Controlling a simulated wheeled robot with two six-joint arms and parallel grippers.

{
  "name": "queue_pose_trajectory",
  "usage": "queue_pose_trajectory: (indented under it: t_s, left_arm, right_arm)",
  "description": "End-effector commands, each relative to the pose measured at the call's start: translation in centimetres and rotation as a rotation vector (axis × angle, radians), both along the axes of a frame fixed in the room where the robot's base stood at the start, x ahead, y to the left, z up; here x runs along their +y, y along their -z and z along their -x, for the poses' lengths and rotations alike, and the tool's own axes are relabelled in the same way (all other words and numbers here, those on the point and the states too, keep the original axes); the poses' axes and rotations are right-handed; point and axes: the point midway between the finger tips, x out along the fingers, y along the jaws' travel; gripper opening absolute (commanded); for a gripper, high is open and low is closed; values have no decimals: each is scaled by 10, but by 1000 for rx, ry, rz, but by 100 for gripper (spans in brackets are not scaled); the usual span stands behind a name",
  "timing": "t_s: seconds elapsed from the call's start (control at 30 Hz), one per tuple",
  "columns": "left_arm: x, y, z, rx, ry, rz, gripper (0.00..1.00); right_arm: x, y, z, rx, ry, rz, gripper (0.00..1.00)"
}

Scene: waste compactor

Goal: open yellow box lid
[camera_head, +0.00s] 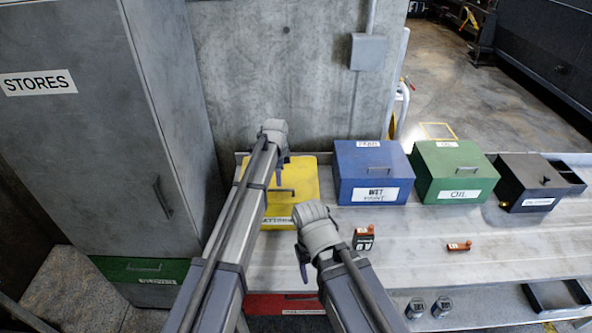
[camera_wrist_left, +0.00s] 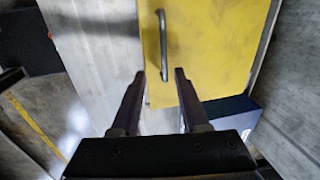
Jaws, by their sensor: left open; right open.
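The yellow box (camera_head: 305,184) stands at the left end of the metal bench, partly hidden behind my left arm. Its lid looks shut, with a dark bar handle (camera_head: 284,191) on it. My left gripper (camera_head: 281,167) is over the box, pointing down at it. In the left wrist view, its open fingers (camera_wrist_left: 160,74) are empty. The yellow surface (camera_wrist_left: 215,50) lies beyond them, and the handle (camera_wrist_left: 163,40) lines up between the fingertips; contact cannot be told. My right gripper (camera_head: 302,268) is open in front of the bench's left part, apart from the yellow box.
A blue box (camera_head: 371,163), a green box (camera_head: 455,165) and a black box (camera_head: 528,172) stand to the right on the bench. Two small orange-and-black items (camera_head: 363,239) (camera_head: 459,246) lie nearer. A grey cabinet (camera_head: 110,120) stands left; a concrete wall (camera_head: 290,60) is behind.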

Motion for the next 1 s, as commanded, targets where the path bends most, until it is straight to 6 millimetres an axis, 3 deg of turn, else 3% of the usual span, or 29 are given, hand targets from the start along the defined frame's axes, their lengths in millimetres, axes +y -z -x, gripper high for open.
queue_pose_trajectory:
  t_s: [0.17, 0.43, 1.0]
  left_arm:
    - [1, -4, -6, -5, 22, -2, 45]
    - [1, 6, -7, -4, 21, -3, 45]
    - [0, 71, -19, -4, 20, -3, 45]
  right_arm:
    - [0, -4, 0, 0, 0, 0, 64]
    - [0, 7, 0, 0, 1, 0, 64]
    - [0, 71, 0, -3, 3, 0, 64]
